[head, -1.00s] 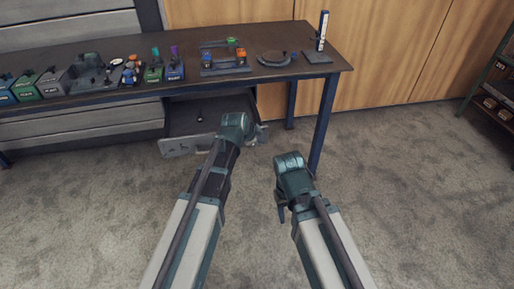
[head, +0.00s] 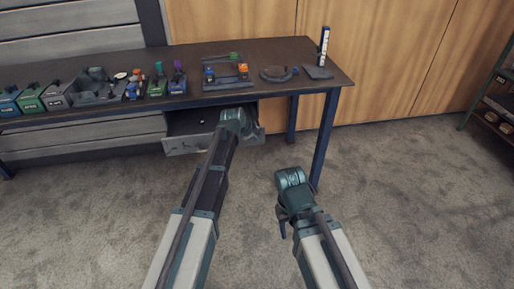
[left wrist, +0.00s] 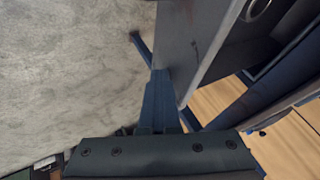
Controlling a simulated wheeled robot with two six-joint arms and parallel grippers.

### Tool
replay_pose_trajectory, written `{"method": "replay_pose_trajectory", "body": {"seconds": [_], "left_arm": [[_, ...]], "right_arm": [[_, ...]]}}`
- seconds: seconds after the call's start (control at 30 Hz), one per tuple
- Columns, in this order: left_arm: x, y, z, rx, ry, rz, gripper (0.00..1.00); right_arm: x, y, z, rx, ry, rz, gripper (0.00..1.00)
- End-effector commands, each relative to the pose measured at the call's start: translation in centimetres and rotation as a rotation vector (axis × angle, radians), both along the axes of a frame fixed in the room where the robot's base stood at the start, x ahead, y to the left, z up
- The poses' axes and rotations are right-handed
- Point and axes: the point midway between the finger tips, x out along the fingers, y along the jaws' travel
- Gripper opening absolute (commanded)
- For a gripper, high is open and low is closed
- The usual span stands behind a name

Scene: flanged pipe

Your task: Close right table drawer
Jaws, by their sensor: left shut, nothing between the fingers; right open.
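The right table drawer (head: 184,145) hangs under the tabletop and is partly open, with a strip of its dark inside showing behind the grey front. A small object (head: 203,122) lies in it. My left gripper (head: 246,128) is at the right part of the drawer front, partly hidden by its own wrist. In the left wrist view its shut, empty fingers (left wrist: 160,104) are against or very close to the drawer's front panel (left wrist: 207,45); exact contact is unclear. My right gripper (head: 282,226) is low over the floor, away from the drawer, mostly hidden under its wrist, and open.
The table (head: 130,110) carries several coloured bins (head: 30,100), a fixture with blue and orange parts (head: 227,75) and a round dark part (head: 276,74). A blue table leg (head: 325,140) stands right of the drawer. The carpet in front is clear.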

Motion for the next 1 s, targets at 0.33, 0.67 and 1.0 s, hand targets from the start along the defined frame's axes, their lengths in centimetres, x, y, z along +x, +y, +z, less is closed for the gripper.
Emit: {"method": "replay_pose_trajectory", "body": {"seconds": [0.33, 0.67, 1.0], "left_arm": [[8.5, 2.3, 0.0, 0.0, -0.001, 0.001, 0.0], [12.3, 3.5, 0.0, 0.0, -0.001, 0.0, 0.0], [13.0, 3.8, 0.0, 0.0, -0.001, 0.0, 0.0]], "right_arm": [[0.0, 0.0, 0.0, 0.0, 0.0, 0.0, 0.5], [0.0, 0.0, 0.0, 0.0, 0.0, 0.0, 0.5], [0.0, 0.0, 0.0, 0.0, 0.0, 0.0, 0.5]]}}
